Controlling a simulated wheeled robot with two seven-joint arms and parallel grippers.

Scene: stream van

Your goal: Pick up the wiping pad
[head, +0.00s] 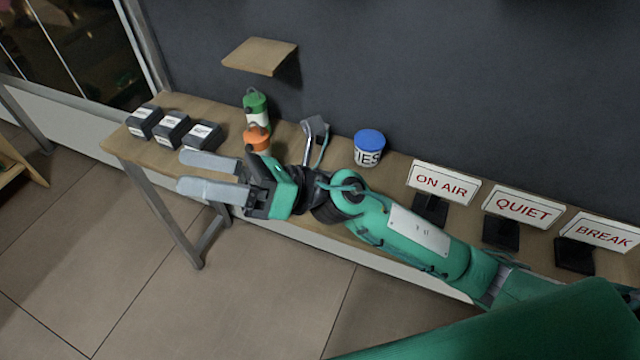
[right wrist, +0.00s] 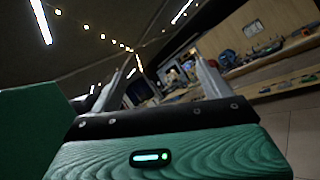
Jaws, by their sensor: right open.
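I cannot make out a wiping pad in either view; part of the table top is hidden behind my right arm. My right gripper (head: 182,172) is open and empty, its two grey fingers pointing left above the front edge of the wooden table (head: 152,157). In the right wrist view the fingers of my right gripper (right wrist: 162,70) stand apart with nothing between them. My left gripper is not in view.
Three black labelled boxes (head: 171,129) stand at the table's left. Behind my right gripper are a green bottle (head: 256,107), an orange bottle (head: 257,137) and a blue-lidded tub (head: 368,148). Signs (head: 444,184) stand at right. A wall shelf (head: 260,56) looks empty.

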